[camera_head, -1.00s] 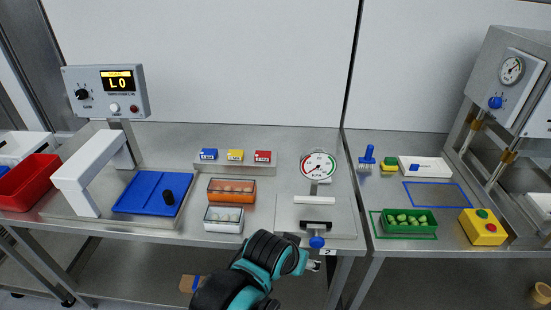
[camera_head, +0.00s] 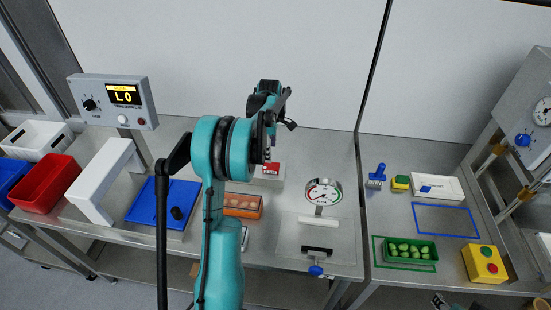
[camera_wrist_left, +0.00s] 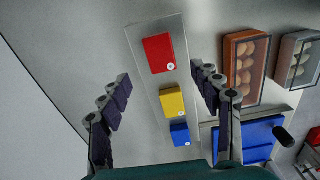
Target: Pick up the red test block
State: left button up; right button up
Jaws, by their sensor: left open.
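The red test block (camera_head: 271,168) sits on a narrow grey holder (camera_head: 270,182) at the back of the left bench. In the left wrist view the red block (camera_wrist_left: 159,53) is at the far end of a row with a yellow block (camera_wrist_left: 172,102) and a blue block (camera_wrist_left: 180,134). My left gripper (camera_wrist_left: 160,78) is open and empty above the row, its fingers on either side, with the red block slightly beyond the fingertips. In the head view my left arm hides the yellow and blue blocks.
An orange tray (camera_head: 243,206) of round pieces lies in front of the holder. A dial gauge press (camera_head: 323,190) stands to the right. A blue board (camera_head: 155,215), white arch (camera_head: 101,180) and red bin (camera_head: 46,184) are left. The wall is close behind.

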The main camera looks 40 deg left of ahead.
aim_at(271, 166)
pick_arm(q)
jog(key=shift+a+f, duration=0.25)
jog(key=shift+f, duration=0.15)
jog(key=f, duration=0.2)
jog(key=f+b, duration=0.1)
jog(key=f, duration=0.2)
jog(key=f+b, duration=0.1)
jog(key=f, duration=0.1)
jog(key=shift+d+f, duration=0.2)
jog(key=shift+d, duration=0.1)
jog(key=shift+r, duration=0.1)
jog(key=shift+c, duration=0.3)
jog(key=c, duration=1.2)
